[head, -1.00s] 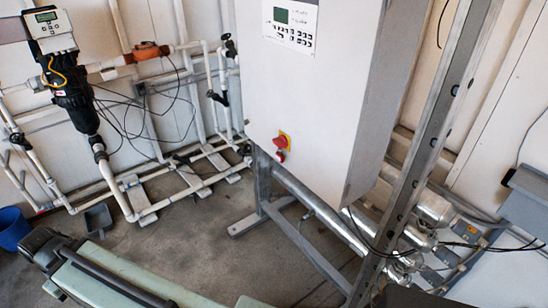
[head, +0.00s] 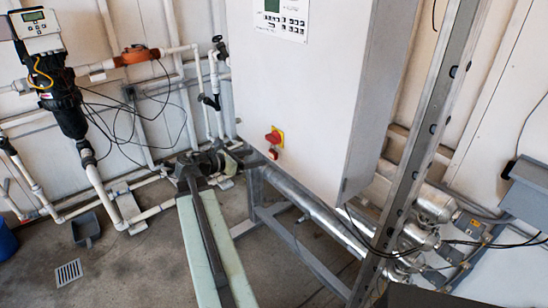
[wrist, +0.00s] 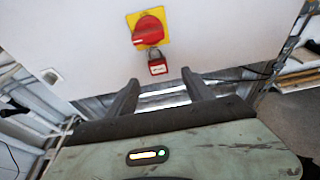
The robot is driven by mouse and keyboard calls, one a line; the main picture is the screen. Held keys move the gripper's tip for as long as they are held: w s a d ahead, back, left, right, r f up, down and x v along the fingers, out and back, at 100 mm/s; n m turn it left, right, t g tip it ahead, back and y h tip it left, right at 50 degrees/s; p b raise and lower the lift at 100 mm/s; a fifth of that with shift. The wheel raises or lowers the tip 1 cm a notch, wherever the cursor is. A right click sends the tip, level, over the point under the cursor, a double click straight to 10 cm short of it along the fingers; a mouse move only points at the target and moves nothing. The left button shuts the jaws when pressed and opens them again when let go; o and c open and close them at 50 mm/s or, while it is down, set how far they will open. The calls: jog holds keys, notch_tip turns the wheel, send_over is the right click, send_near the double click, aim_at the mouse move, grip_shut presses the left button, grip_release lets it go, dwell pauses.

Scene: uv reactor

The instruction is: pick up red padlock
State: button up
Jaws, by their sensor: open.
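The red padlock (wrist: 157,69) hangs just below the red rotary switch (wrist: 149,31) on its yellow plate, on the white cabinet front. In the head view the padlock (head: 273,153) is small, under the switch (head: 273,137). My gripper (wrist: 161,80) is open and empty in the wrist view. Its two dark fingers point toward the cabinet, and the padlock shows between and slightly above their tips. In the head view my gripper (head: 205,163) is at the far end of my arm, left of the padlock; its fingers are hard to make out there.
The white cabinet (head: 300,95) stands on a grey metal frame (head: 290,240). White pipes and a black filter unit (head: 68,110) are on the left wall. A metal post (head: 425,140) and steel cylinders are at the right. A dustpan (head: 86,228) lies on the floor.

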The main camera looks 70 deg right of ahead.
aim_at(271, 153)
jog(key=b+x, duration=0.2)
jog(key=x, duration=0.5)
jog(key=shift+d+r, duration=0.1)
jog(key=shift+d, duration=0.4)
grip_shut()
